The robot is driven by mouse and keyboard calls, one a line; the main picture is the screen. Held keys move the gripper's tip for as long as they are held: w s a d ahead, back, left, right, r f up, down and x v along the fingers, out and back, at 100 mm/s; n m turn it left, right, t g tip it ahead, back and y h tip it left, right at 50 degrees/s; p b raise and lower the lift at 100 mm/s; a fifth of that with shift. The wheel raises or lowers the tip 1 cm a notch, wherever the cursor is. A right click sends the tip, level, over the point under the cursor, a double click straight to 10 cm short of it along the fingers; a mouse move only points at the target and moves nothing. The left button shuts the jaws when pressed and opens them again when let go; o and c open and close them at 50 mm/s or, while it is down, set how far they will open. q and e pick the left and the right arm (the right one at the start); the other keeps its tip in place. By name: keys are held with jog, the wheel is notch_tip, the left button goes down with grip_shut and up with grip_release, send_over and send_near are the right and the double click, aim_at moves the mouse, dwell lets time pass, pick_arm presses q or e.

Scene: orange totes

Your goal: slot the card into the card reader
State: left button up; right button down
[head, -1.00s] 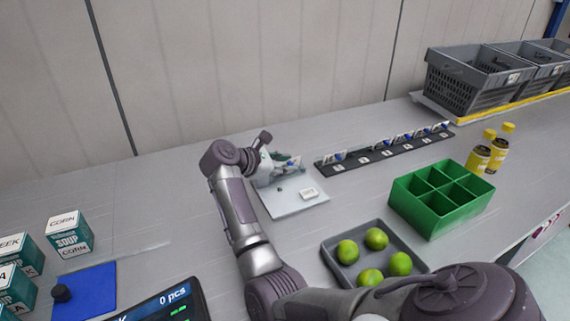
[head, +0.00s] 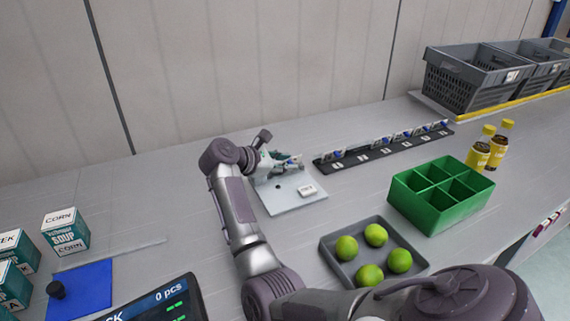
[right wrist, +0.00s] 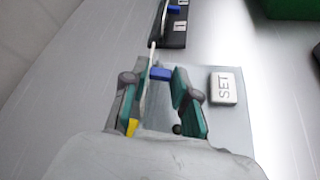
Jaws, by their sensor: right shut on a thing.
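My right gripper (head: 291,164) is over the light grey plate (head: 285,207). In the right wrist view, its teal-padded fingers (right wrist: 160,95) are closed around a thin white card (right wrist: 148,80), seen nearly edge-on. A small blue piece (right wrist: 160,74) shows beside the card between the fingers; I cannot tell whether it belongs to the card. The plate carries a white block (right wrist: 223,88) marked SET and a small dark knob (right wrist: 177,129). I cannot make out a card slot; the gripper covers part of the plate. My left gripper is out of view.
A black numbered rack (head: 341,165) with several upright cards stands behind and right of the plate. A grey tray of limes (head: 333,265), a green divided box (head: 432,218) and yellow bottles (head: 479,157) are at right.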

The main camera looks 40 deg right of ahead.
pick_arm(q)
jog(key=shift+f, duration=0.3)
pick_arm(e)
jog(key=shift+s+a+f, duration=0.15)
jog(key=shift+s+f, duration=0.05)
jog(key=shift+f, duration=0.6)
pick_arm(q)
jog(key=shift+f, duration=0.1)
pick_arm(e)
jog(key=c, duration=0.8)
grip_release()
jog(key=shift+f, duration=0.1)
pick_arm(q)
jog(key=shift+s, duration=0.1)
pick_arm(e)
jog(key=shift+a, duration=0.1)
jog(key=shift+s+a+r, duration=0.2)
jog(key=shift+a+r, duration=0.1)
jog(key=shift+r, duration=0.15)
jog(key=v, duration=0.2)
jog(key=w+v, duration=0.1)
jog(key=v, duration=0.4)
jog(key=shift+w+a+r, duration=0.1)
jog(key=shift+w+r, duration=0.05)
jog(key=shift+r, duration=0.4)
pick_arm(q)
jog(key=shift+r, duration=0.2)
pick_arm(e)
jog(key=shift+s+r, duration=0.2)
jog(key=shift+s, duration=0.1)
